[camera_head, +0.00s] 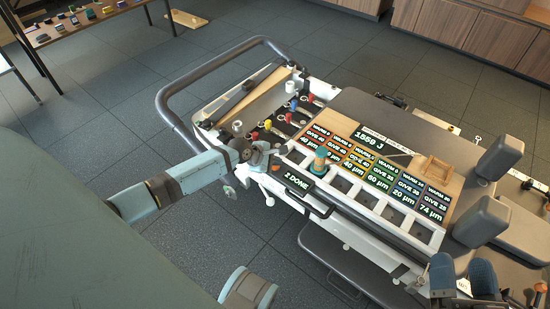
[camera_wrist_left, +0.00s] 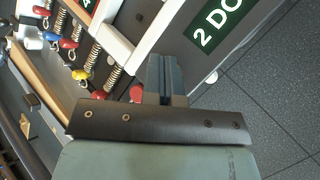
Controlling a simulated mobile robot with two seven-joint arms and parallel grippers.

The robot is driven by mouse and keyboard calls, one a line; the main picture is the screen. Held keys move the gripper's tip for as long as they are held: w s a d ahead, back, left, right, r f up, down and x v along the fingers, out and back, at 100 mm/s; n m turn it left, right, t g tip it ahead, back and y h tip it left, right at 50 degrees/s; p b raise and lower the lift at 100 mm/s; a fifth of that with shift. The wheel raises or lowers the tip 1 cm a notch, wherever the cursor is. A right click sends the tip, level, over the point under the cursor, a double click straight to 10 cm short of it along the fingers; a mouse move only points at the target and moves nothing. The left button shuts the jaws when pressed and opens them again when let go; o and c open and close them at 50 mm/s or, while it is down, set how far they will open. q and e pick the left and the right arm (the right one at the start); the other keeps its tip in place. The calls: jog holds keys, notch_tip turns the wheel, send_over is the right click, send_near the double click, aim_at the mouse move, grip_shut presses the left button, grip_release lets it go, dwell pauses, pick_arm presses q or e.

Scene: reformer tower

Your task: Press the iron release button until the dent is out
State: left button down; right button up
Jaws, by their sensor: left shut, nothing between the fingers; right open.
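My left gripper (camera_head: 277,156) is at the front left part of the reformer panel, beside the tile row. In the left wrist view its fingers (camera_wrist_left: 166,75) are shut together, with nothing between them. A small red piece (camera_wrist_left: 136,93) shows just left of the fingers; I cannot tell whether it is the iron release button or whether they touch. A teal and orange upright piece (camera_head: 319,161) stands on the panel to the gripper's right. No dent can be made out. My right gripper (camera_head: 460,274) is open at the lower right.
Springs with red, blue and yellow knobs (camera_wrist_left: 80,73) lie to the left of the fingers. Tiles with µm readings (camera_head: 378,179) and a "J" display (camera_head: 369,141) fill the panel. A grey rail (camera_head: 180,85) loops around the left end. Grey pads (camera_head: 500,157) stand at right.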

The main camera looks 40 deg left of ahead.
pick_arm(q)
jog(key=shift+f, duration=0.3)
dwell(0.4)
jog(key=shift+r, duration=0.1)
jog(key=shift+r+p, duration=0.95)
jog(key=shift+p, duration=0.5)
